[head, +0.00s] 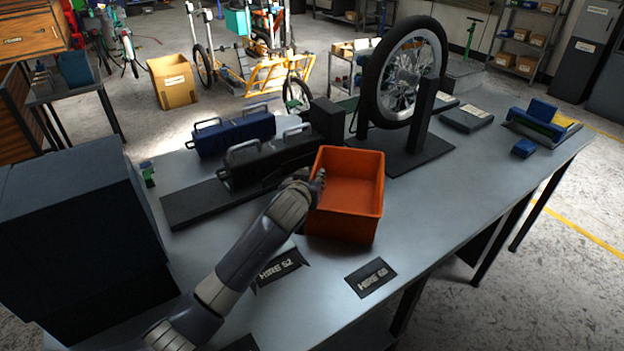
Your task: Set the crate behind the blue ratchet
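An orange crate (345,228), open at the top and empty as far as I see, is upright at the middle of the grey workbench. My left gripper (318,188) is at the crate's left wall, with a dark finger at the rim. The arm hides its other finger, so I cannot tell whether it is shut on the wall. No blue thing is clearly a ratchet. A small blue block (524,147) lies at the right, near a blue and yellow stack (541,120). A blue case with handles (233,133) stands at the back left. My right gripper is out of view.
A black case (270,162) stands left of the crate. A wheel (403,72) on a black stand (412,150) is behind it. Two labels, HIRE 52 (279,268) and HIRE 60 (371,277), lie in front. The bench right of the crate is clear.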

